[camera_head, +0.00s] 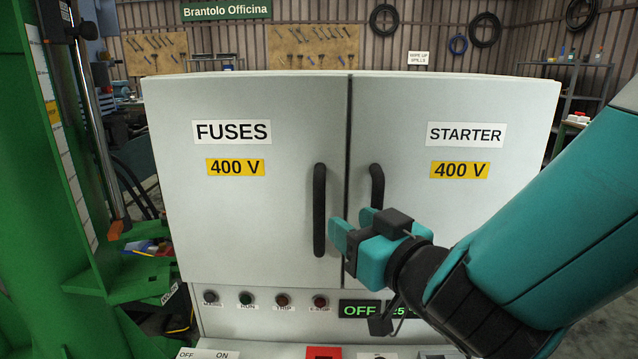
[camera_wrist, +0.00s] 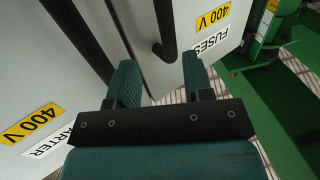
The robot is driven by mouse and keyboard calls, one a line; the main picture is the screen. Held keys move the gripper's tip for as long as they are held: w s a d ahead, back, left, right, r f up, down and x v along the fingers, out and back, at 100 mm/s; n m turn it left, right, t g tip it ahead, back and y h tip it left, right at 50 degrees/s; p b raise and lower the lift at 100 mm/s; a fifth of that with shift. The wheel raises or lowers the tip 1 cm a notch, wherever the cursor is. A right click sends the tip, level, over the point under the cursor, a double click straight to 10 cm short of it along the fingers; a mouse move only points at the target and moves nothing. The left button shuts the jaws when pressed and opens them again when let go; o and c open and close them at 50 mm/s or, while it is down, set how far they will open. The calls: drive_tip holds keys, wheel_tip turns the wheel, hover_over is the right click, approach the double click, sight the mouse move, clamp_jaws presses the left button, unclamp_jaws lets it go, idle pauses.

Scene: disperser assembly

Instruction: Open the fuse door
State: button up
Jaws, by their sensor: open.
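The fuse door (camera_head: 245,240) is the left door of a pale grey cabinet, labelled FUSES and 400 V. It looks closed, level with the starter door. Its black vertical handle (camera_head: 319,210) stands near its right edge. My teal gripper (camera_head: 352,224) is open, just right of this handle's lower half, before the seam between the doors. In the wrist view, the fuse handle (camera_wrist: 166,28) appears ahead, beyond the gap between my fingertips (camera_wrist: 160,78). Nothing shows gripped. I cannot tell the exact distance from fingers to handle.
The starter door (camera_head: 480,230) is closed, and its black handle (camera_head: 377,185) is close behind my gripper, partly hidden. Below the doors is a panel with several buttons and a display (camera_head: 362,310) reading OFF. A green machine frame (camera_head: 40,200) stands at the left.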

sight(318, 203)
drive_tip(key=p+x, duration=0.7)
drive_tip(key=x, duration=0.1)
drive_tip(key=shift+w+a+r+p, duration=0.1)
drive_tip(key=shift+w+a+p, duration=0.05)
drive_tip(key=shift+w+p, duration=0.15)
drive_tip(key=shift+a, duration=0.3)
clamp_jaws()
